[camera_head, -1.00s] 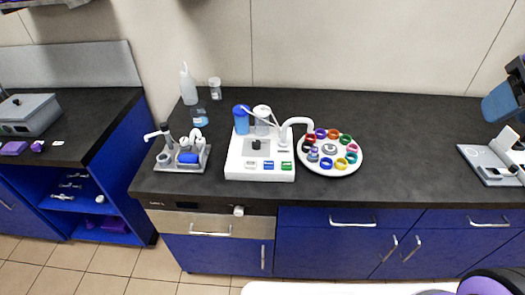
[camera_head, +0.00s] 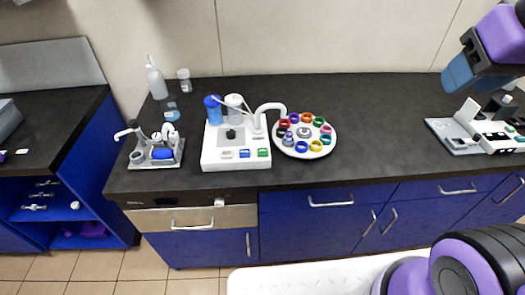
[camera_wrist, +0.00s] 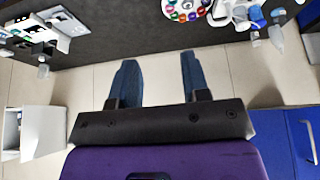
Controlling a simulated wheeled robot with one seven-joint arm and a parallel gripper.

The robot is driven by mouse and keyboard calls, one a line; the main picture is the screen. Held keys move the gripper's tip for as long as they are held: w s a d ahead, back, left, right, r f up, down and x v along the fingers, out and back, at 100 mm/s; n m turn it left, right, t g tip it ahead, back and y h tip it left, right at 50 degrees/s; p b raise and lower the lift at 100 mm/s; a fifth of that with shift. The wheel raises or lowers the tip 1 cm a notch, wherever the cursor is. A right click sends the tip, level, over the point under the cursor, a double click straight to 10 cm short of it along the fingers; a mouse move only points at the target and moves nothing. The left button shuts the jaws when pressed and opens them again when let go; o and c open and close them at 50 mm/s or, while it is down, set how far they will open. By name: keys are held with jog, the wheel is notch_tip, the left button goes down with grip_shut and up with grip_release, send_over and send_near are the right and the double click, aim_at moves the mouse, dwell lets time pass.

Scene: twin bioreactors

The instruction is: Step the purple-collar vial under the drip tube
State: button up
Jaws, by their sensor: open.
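The round white carousel (camera_head: 304,136) holds a ring of vials with coloured collars. A purple-collared vial (camera_head: 294,118) appears at its back left, beside a red-collared one; the small size makes the colour uncertain. The white drip tube (camera_head: 270,107) arches from the white bioreactor base (camera_head: 225,162) to the carousel's left back edge. I cannot tell exactly which vial is under its tip. My gripper (camera_head: 460,76) is at the far right in the head view, well away from the carousel. In the wrist view my gripper (camera_wrist: 157,80) is open and empty, with blue fingers apart.
Coloured buttons (camera_head: 246,154) line the bioreactor's front. A second small apparatus (camera_head: 156,153) stands to the left, a squeeze bottle (camera_head: 156,80) behind it. A white device (camera_head: 472,130) stands at the right. The dark bench (camera_head: 375,125) between carousel and device is clear.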

grip_shut()
dwell(1.7)
